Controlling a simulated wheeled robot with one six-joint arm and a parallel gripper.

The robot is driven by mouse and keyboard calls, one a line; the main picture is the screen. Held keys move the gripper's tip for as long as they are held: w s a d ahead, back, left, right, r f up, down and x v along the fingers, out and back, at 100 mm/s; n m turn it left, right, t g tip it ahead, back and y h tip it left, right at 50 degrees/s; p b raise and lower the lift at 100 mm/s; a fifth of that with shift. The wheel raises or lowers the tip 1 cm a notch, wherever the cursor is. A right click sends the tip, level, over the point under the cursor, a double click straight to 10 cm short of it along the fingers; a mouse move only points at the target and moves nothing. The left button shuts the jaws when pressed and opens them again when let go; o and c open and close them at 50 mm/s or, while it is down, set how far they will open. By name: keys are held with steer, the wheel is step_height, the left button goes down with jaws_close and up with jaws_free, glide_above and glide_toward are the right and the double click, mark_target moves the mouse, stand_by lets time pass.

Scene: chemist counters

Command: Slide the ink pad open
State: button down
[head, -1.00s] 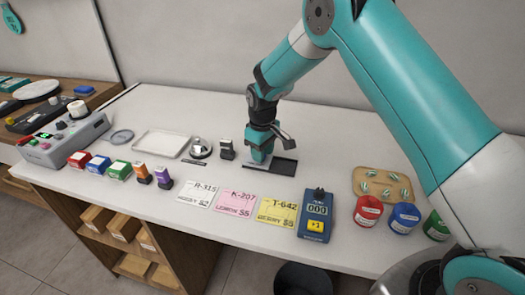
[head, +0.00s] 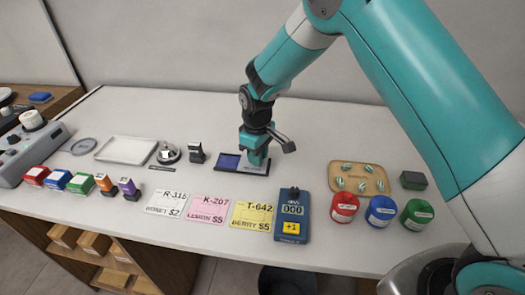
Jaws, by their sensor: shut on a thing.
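The ink pad is a low dark case (head: 218,168) on the white counter, right of a small black stamp. Its blue inked surface (head: 228,161) shows uncovered at the left end. Its grey lid (head: 249,171) is at the right end, under my gripper. My gripper (head: 256,159) points down and is shut on the lid. The fingertips and the grip itself are partly hidden by the gripper body.
A stamp (head: 196,153), a bell (head: 168,154) and a white tray (head: 126,150) stand to the left. Three labelled cards and a blue counter device (head: 291,216) lie in front. A wooden board (head: 359,179) and coloured pots are to the right.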

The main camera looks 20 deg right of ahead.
steer(key=c, duration=1)
jaws_free()
steer(key=shift+r, duration=0.1)
step_height(320, 180, up, 17)
steer(key=shift+r+b, duration=0.15)
steer(key=shift+b, duration=0.8)
steer(key=shift+s, duration=0.1)
steer(key=s+r+y, duration=0.1)
steer(key=s, duration=0.9)
steer(key=s+r+m+y, duration=0.1)
steer(key=s, duration=0.9)
steer(key=s+d+r+y, duration=0.1)
steer(key=s+y, duration=0.1)
steer(key=s, duration=0.8)
steer(key=shift+s+r+m, duration=0.1)
steer(key=shift+r+m, duration=0.2)
steer(key=shift+r, duration=0.05)
